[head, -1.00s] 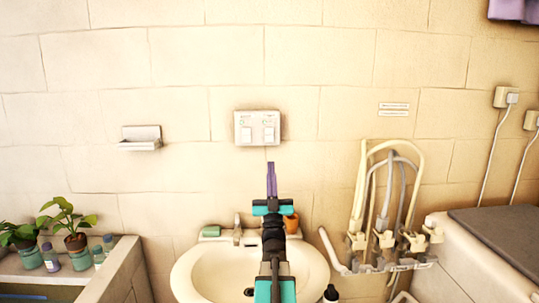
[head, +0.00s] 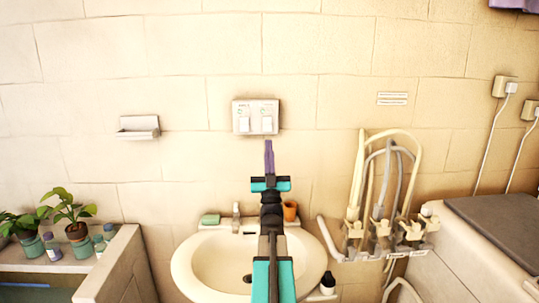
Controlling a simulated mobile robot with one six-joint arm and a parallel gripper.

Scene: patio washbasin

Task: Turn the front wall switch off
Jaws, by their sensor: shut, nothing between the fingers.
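A pale wall switch plate (head: 256,106) with two rockers is mounted on the tiled wall above the washbasin. Its left rocker (head: 244,125) and right rocker (head: 267,125) sit side by side, with small markings above them too small to read. I cannot tell which rocker position is on or off. My gripper (head: 269,143) has purple fingers that are shut and empty, pointing up at the wall. The fingertips appear just below the right rocker in the picture. I cannot tell how far they are from the wall.
The washbasin (head: 195,275) is below my arm, with a soap bar (head: 210,219), a tap (head: 236,217) and an orange cup (head: 290,211) at its back. A soap dish (head: 138,128) is on the wall at left. A hose rack (head: 375,252) stands at right.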

